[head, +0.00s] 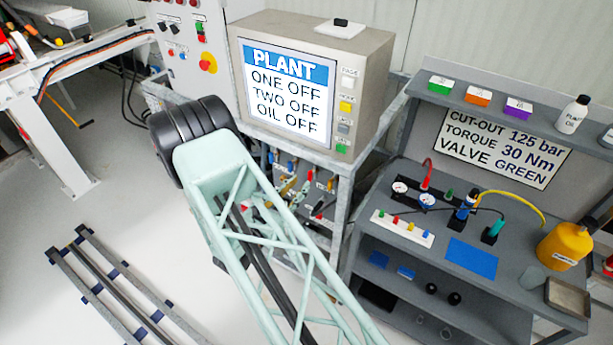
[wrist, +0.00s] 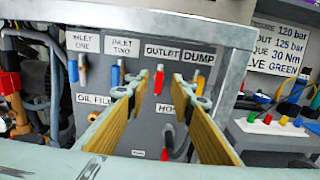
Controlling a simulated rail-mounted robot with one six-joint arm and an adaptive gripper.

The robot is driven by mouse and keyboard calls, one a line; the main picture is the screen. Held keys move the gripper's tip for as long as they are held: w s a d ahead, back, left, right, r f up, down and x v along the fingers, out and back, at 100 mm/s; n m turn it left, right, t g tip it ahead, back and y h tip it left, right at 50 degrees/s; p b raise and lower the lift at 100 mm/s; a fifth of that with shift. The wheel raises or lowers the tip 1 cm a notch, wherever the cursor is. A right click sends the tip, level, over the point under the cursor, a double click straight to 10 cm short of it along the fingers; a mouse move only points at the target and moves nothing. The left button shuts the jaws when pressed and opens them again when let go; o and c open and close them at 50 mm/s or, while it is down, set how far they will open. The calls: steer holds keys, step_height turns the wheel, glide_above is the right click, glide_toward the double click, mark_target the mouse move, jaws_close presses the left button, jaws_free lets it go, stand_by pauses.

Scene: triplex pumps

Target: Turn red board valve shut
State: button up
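The valve board (wrist: 140,140) is a grey panel with labelled handles, straight ahead in the wrist view. A small red handle (wrist: 158,79) stands upright under the OUTLET label. My gripper (wrist: 163,96) is open and empty, its two yellowish fingers pointing at the board on either side of this handle's place in the picture. The handle shows beyond the gap; I cannot tell the exact distance, and no contact is visible. In the head view the board is partly hidden behind my arm, and the fingers are hard to make out there.
A blue handle (wrist: 115,72) is left of the red one and an orange-yellow handle (wrist: 200,80) right, close to the fingers. Hoses (wrist: 30,80) crowd the left. A grey frame post (wrist: 232,85) stands right, before the bench (head: 480,263). The screen box (head: 375,75) is above.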

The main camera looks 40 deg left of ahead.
mark_target(309, 174)
steer(key=shift+w+a+p, duration=0.15)
steer(key=shift+w, duration=1.3)
steer(key=shift+w+a+p, duration=0.15)
steer(key=shift+w, duration=1.25)
steer(key=shift+c, duration=0.6)
jaws_close()
